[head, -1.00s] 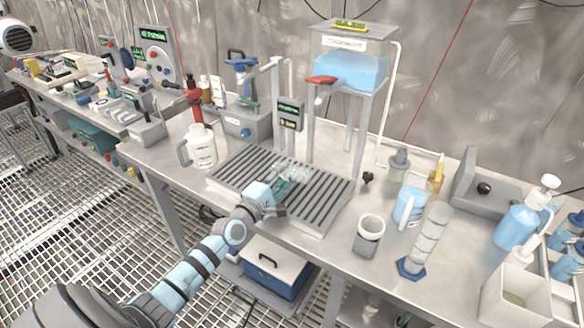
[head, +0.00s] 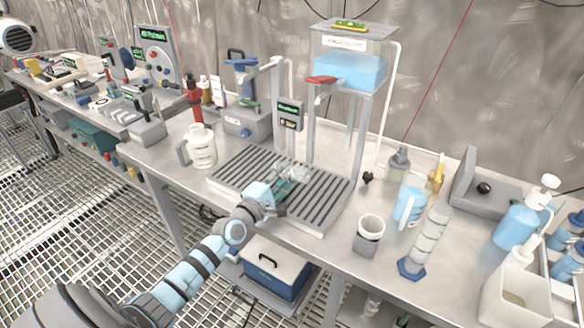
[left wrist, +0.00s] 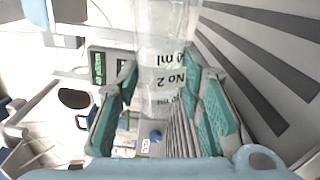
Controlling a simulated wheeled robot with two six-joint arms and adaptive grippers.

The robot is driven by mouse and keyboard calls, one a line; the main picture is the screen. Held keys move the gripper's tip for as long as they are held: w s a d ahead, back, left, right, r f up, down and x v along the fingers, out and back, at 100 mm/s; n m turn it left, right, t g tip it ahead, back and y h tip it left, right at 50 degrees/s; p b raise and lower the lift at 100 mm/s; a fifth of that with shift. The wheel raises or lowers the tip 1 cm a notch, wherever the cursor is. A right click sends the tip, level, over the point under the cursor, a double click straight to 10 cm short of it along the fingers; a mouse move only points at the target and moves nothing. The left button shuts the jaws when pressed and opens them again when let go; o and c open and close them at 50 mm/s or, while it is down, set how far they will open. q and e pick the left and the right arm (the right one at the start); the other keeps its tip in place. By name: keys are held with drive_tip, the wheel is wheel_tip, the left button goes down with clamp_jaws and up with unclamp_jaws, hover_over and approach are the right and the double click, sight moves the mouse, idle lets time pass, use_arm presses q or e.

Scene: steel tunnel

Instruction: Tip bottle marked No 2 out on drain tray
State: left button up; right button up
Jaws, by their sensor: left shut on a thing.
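My left gripper (head: 283,189) is over the drain tray (head: 325,222), a grey slatted tray near the bench's front edge. In the left wrist view its green-padded fingers (left wrist: 160,108) are shut on a clear bottle (left wrist: 168,70) with a white label reading No 2. In the head view the bottle (head: 296,172) is a small clear shape at the fingertips, lying tilted well over just above the slats. Its mouth is not clear, and I cannot tell whether liquid is inside or whether it touches the tray. My right gripper is not in view.
A white jug (head: 201,147) stands left of the tray. A stand with a blue water tank (head: 350,72) rises behind it. A grey cup (head: 368,236), a measuring cylinder (head: 426,238) and a blue jug (head: 409,205) stand to the right. A blue cool box (head: 276,268) sits below the bench.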

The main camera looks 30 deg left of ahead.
use_arm(q)
drive_tip(key=m, duration=0.2)
drive_tip(key=shift+d+f+m, duration=0.1)
drive_tip(key=shift+d+m, duration=0.25)
drive_tip(key=shift+m, duration=0.05)
drive_tip(key=r+m+p, duration=0.1)
drive_tip(key=m+p, duration=0.1)
drive_tip(key=shift+d+r+m, duration=0.1)
drive_tip(key=shift+r+m, duration=0.3)
drive_tip(key=shift+d+r+m+p, duration=0.1)
drive_tip(key=shift+r+m+p, duration=0.25)
drive_tip(key=shift+m, duration=0.85)
